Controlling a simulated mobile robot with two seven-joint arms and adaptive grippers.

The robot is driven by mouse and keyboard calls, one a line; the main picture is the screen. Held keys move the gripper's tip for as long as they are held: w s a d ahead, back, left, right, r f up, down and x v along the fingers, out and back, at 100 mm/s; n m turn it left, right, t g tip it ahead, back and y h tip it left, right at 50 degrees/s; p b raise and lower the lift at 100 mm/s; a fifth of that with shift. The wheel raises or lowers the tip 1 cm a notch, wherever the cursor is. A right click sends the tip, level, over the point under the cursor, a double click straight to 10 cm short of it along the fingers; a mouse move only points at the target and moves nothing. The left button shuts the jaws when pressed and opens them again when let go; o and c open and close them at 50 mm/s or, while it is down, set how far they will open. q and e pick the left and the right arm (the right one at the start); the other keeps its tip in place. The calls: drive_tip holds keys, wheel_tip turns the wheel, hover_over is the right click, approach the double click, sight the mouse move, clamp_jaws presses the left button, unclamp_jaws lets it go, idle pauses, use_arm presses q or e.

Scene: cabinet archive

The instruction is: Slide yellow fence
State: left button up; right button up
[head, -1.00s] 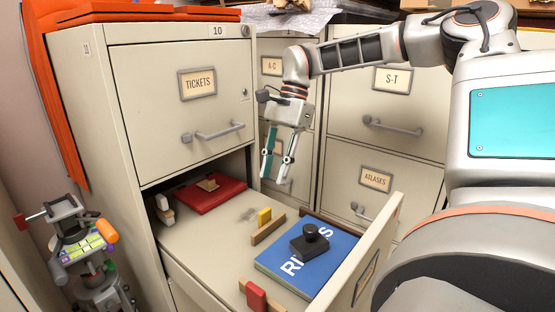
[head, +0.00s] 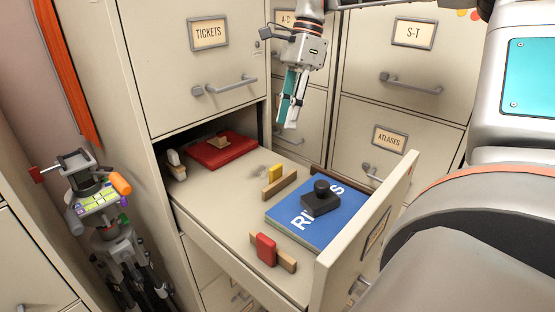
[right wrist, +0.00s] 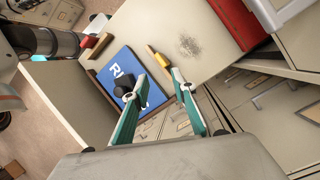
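The yellow fence (head: 278,183), a wooden strip with a yellow block on it, stands on the floor of the pulled-out drawer (head: 225,199), beside the blue book's left corner. It also shows in the right wrist view (right wrist: 159,60), just ahead of the fingertips. My right gripper (head: 287,123) is open and empty, with teal fingers pointing down. It hangs above and beyond the fence, apart from it, near the drawer's far side. In the right wrist view a gap shows between the fingers (right wrist: 160,80). My left gripper is not in view.
A blue book (head: 295,225) with a black stamp (head: 321,198) on top lies near the drawer front (head: 368,225). A red-block fence (head: 266,249) stands at the near side. A red folder (head: 221,150) lies deeper inside. A tripod device (head: 97,195) stands left.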

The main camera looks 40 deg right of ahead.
sight(276, 166)
drive_tip(key=a+f+m+h+b, duration=0.1)
drive_tip(key=m+b, duration=0.1)
drive_tip(key=m, duration=0.5)
drive_tip(key=a+m+h+b, duration=0.1)
drive_tip(key=m+b, duration=0.1)
drive_tip(key=m, duration=0.6)
drive_tip(key=a+f+m+b, duration=0.1)
drive_tip(key=m+b, duration=0.1)
drive_tip(key=m, duration=0.5)
drive_tip(key=shift+s+a+f+m+h, duration=0.15)
drive_tip(key=shift+s+f+m+h, duration=0.05)
drive_tip(key=shift+f+m+h, duration=0.2)
drive_tip(key=m, duration=0.2)
drive_tip(key=m+b, duration=0.1)
drive_tip(key=shift+a+f+m+h, duration=0.25)
drive_tip(key=shift+m+h, duration=0.05)
drive_tip(key=shift+m, duration=0.1)
drive_tip(key=m, duration=0.3)
drive_tip(key=shift+a+f+b, duration=0.15)
drive_tip(key=shift+b, duration=0.2)
drive_tip(key=shift+f+m, duration=0.3)
drive_tip(key=shift+f, duration=0.15)
wheel_tip(276, 166, down, 7)
drive_tip(key=shift+r, duration=0.1)
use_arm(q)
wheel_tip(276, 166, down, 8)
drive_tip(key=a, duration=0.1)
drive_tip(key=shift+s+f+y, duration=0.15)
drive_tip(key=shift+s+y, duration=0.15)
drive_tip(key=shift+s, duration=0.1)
